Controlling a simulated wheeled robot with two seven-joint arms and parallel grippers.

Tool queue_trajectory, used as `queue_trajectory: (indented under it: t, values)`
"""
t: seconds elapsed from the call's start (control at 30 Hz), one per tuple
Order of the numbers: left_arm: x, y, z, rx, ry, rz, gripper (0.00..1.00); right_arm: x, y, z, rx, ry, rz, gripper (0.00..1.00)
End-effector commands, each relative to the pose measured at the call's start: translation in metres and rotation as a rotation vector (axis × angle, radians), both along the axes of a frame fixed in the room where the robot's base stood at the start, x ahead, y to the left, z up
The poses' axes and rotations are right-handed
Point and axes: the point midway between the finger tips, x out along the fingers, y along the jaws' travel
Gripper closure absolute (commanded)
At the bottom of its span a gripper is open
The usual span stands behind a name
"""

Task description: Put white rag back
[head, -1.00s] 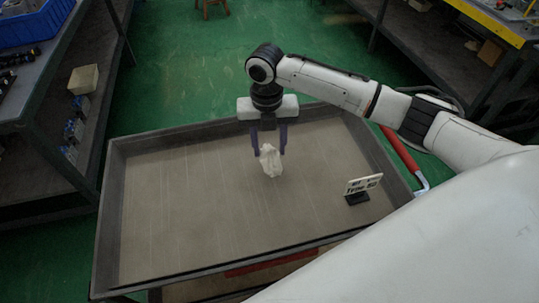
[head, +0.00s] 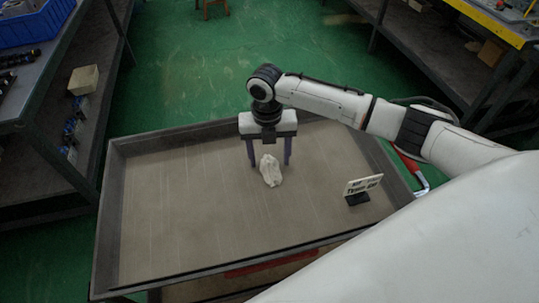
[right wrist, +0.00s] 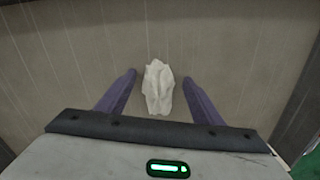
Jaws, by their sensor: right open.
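The white rag (head: 270,171) lies crumpled in the middle of a grey tray-topped cart (head: 170,245). My right gripper (head: 270,164) is open above the tray, its two purple fingers apart on the far side of the rag in the head view. In the right wrist view the rag (right wrist: 158,88) shows whole between and just beyond the fingertips (right wrist: 158,73), with a gap on each side. The fingers do not touch it. My left gripper is not in view.
A small sign (head: 363,188) on a black base stands at the tray's right side. The tray has raised rims; the rest of its surface is clear. A shelf with a blue bin (head: 35,22) stands at the left, and another workbench (head: 490,30) at the upper right.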

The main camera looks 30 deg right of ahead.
Motion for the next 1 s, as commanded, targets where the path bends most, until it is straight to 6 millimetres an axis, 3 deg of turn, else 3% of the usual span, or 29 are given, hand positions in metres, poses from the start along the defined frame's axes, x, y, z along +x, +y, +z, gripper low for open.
queue_trajectory:
  t: [0.27,0.7,1.0]
  values:
    - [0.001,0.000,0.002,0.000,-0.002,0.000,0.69,0.001,0.000,0.019,0.000,-0.004,-0.001,0.39]
    - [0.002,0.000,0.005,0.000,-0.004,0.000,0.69,0.003,0.003,0.106,0.001,-0.003,0.000,0.39]
    - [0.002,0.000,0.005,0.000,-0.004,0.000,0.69,0.002,0.003,0.124,0.000,0.001,-0.001,0.39]
